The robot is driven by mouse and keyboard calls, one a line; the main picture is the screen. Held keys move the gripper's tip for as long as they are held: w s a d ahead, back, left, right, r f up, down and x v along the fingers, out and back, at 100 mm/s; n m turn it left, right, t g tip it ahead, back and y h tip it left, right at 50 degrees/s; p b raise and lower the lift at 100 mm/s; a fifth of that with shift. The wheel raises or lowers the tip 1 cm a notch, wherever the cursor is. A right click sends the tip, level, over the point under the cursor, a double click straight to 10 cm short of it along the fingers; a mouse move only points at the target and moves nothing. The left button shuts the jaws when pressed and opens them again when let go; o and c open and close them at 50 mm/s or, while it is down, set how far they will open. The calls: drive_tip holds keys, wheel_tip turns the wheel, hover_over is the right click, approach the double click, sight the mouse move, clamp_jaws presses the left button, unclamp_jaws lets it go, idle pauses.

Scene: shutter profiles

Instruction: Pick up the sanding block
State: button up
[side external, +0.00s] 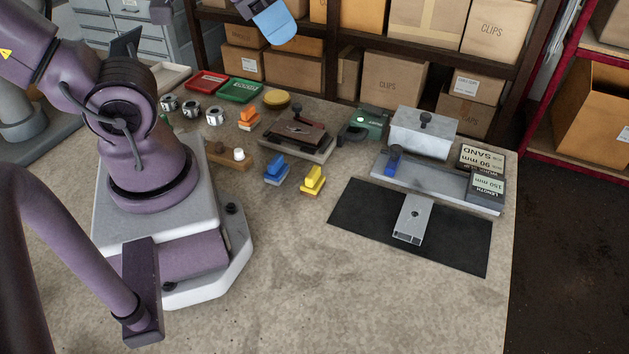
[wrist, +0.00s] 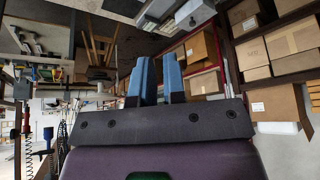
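No block is plainly labelled as the sanding block. Small two-part handled blocks stand on the bench in the side external view: an orange one (side external: 249,119), a blue one (side external: 276,170) and a yellow one (side external: 313,180). A brown-red block with a dark knob (side external: 301,130) rests on a grey plate behind them. My gripper (side external: 277,24) is high at the top edge, far above and behind these blocks. In the wrist view its two blue fingers (wrist: 159,68) stand apart with an empty gap between them. The wrist view shows none of the blocks.
A black mat (side external: 360,218) holds a grey metal profile (side external: 412,219). A grey tray (side external: 440,182) with a blue clamp, and cards reading "SAND 90 mm" (side external: 482,158) and "150 mm" (side external: 487,184), are on the right. Shelves with cardboard boxes (side external: 394,80) stand behind. The front bench is clear.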

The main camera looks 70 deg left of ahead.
drive_tip(key=o, duration=1)
drive_tip(key=n+g, duration=0.6)
drive_tip(key=n, duration=0.3)
approach(313, 172)
drive_tip(key=shift+s+a, duration=0.1)
drive_tip(key=shift+a, duration=0.3)
wheel_tip(313, 172, down, 7)
drive_tip(key=shift+r, duration=0.1)
drive_tip(key=shift+d+f, duration=0.2)
drive_tip(key=shift+f, duration=1.2)
drive_tip(key=shift+d+f, duration=0.15)
drive_tip(key=shift+f, duration=1.25)
